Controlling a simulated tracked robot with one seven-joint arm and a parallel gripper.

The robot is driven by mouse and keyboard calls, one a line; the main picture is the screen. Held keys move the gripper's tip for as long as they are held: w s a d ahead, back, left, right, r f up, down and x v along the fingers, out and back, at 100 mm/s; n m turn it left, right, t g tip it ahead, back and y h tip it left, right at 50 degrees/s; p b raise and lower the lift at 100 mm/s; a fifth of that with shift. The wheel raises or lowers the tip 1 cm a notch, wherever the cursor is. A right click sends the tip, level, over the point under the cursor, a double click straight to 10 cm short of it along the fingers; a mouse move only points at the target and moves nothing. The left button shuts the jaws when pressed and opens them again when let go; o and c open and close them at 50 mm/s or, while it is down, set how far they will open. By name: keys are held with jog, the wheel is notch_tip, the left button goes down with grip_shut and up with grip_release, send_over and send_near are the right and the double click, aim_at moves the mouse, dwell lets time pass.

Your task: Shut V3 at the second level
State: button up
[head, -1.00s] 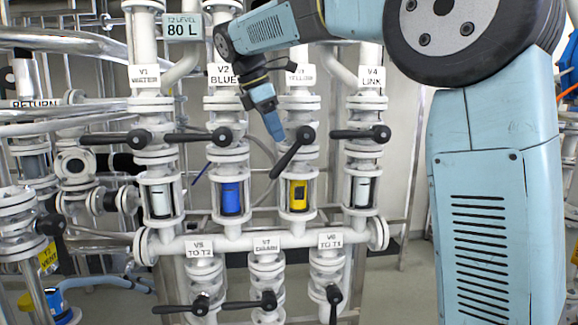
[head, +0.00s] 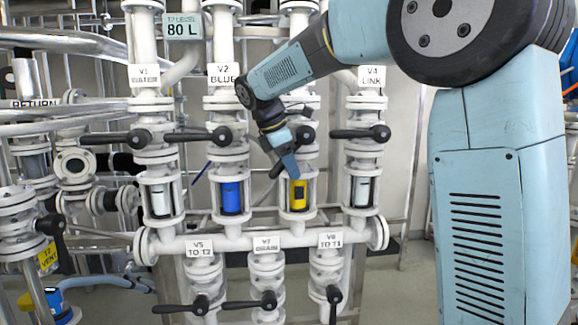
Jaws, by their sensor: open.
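V3 is the third valve in the upper row, above the yellow sight glass (head: 298,194). Its label is hidden behind my arm. The black V3 lever's hub (head: 305,134) shows just right of my gripper, and its lower end (head: 275,172) shows on the left; the middle of the lever is covered. The lever slants down to the left. My gripper (head: 290,170) points downward in front of the lever, its fingertips just above the yellow glass. It is open; whether it touches the lever cannot be told. The level display (head: 183,27) reads 80 L for T2.
Levers of V1 (head: 115,138), V2 (head: 198,136) and V4 (head: 360,133) lie near horizontal on either side. V5 (head: 180,309), V7 (head: 250,303) and V6 (head: 334,303) sit below the cross pipe (head: 220,242).

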grip_shut()
dwell(0.3)
